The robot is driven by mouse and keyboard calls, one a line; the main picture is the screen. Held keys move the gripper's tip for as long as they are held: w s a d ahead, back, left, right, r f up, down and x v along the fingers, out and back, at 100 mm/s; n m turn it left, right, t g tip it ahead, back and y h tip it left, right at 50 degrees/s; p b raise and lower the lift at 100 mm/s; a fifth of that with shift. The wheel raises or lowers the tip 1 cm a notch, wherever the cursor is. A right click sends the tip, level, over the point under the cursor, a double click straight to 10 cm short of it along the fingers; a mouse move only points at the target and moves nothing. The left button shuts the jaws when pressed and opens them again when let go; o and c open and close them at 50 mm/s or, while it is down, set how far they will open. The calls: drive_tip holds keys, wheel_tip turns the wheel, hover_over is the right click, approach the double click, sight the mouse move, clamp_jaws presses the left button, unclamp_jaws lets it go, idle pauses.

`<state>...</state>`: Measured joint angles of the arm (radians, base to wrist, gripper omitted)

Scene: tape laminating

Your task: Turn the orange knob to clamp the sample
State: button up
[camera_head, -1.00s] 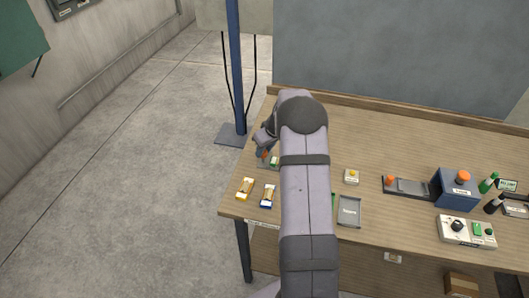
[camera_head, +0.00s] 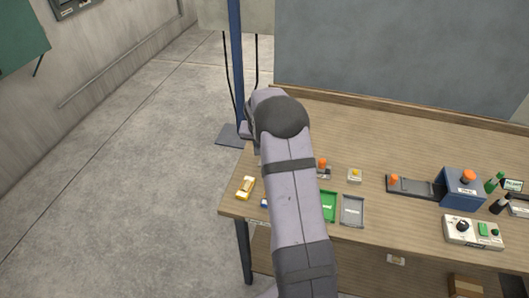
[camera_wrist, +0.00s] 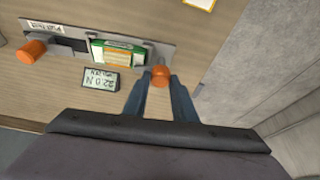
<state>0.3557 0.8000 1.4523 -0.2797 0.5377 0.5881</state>
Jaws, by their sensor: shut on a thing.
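In the wrist view, an orange knob (camera_wrist: 160,72) stands at the right end of a grey metal fixture (camera_wrist: 139,51). My gripper (camera_wrist: 160,86) has one finger on each side of this knob and is shut on it. A green and white sample (camera_wrist: 118,52) sits in the fixture just left of the knob. A second orange knob (camera_wrist: 33,51) is at the fixture's left end; an orange knob (camera_head: 322,163) also shows beside my arm in the head view. My gripper and the held knob are hidden behind my arm in the head view.
A small label plate (camera_wrist: 100,81) stands on the table beside the fixture. In the head view, a green tray (camera_head: 328,206), a grey tray (camera_head: 352,210) and a yellow-button box (camera_head: 355,175) are right of my arm. A blue machine (camera_head: 462,187) stands farther right.

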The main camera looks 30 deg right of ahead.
drive_tip(key=shift+w+f+m+b, duration=0.1)
drive_tip(key=shift+f+m+b, duration=0.1)
drive_tip(key=shift+m+b, duration=0.55)
drive_tip(key=shift+a+r+m+g+h+b, duration=0.15)
drive_tip(key=shift+m+g+h+b, duration=0.25)
drive_tip(key=shift+m+b, duration=0.35)
drive_tip(key=shift+r, duration=0.1)
drive_tip(key=o, duration=1)
drive_tip(key=shift+o, duration=0.2)
drive_tip(key=b+v, duration=0.2)
drive_tip(key=v, duration=0.5)
drive_tip(key=shift+r, duration=0.2)
